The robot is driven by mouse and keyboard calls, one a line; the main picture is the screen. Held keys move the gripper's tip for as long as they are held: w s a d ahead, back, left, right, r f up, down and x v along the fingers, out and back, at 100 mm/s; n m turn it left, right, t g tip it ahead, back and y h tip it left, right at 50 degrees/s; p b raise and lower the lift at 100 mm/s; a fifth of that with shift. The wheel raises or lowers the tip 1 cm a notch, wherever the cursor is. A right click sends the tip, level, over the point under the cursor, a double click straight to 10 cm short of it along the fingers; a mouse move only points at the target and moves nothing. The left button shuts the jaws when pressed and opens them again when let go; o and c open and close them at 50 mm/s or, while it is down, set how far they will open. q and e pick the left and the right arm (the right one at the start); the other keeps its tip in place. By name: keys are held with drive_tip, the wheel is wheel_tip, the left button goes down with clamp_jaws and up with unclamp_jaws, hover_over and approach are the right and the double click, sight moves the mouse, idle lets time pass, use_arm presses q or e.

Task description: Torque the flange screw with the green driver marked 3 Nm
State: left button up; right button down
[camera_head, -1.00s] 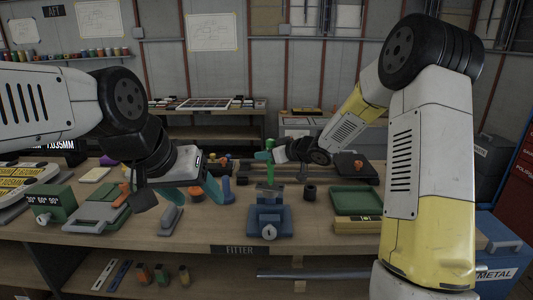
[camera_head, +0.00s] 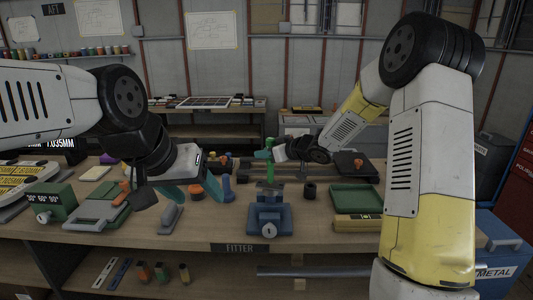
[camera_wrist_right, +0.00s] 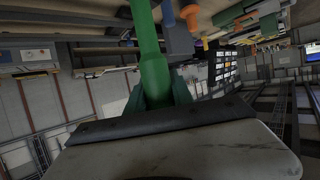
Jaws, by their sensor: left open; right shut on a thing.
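The green driver (camera_head: 270,150) is upright above the blue vise (camera_head: 268,215) at the middle of the bench. My right gripper (camera_head: 272,154) is shut on it; in the right wrist view the green driver (camera_wrist_right: 150,50) runs up from between the fingers. The 3 Nm marking cannot be read. Something small sits at the top of the vise, but I cannot make out the flange screw or whether the driver's tip touches it. My left gripper (camera_head: 192,190) is open and empty, left of the vise above the bench, with its teal fingers apart.
A green tray (camera_head: 355,212) and a dark cylinder (camera_head: 310,191) stand right of the vise. A green box with dials (camera_head: 50,202) and a grey-green case (camera_head: 97,213) are at the left. A grey tool (camera_head: 171,217) lies below my left gripper.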

drive_tip(key=shift+f, duration=0.35)
idle(0.8)
idle(2.2)
wheel_tip(320, 180, up, 6)
drive_tip(key=shift+r, duration=0.2)
idle(0.6)
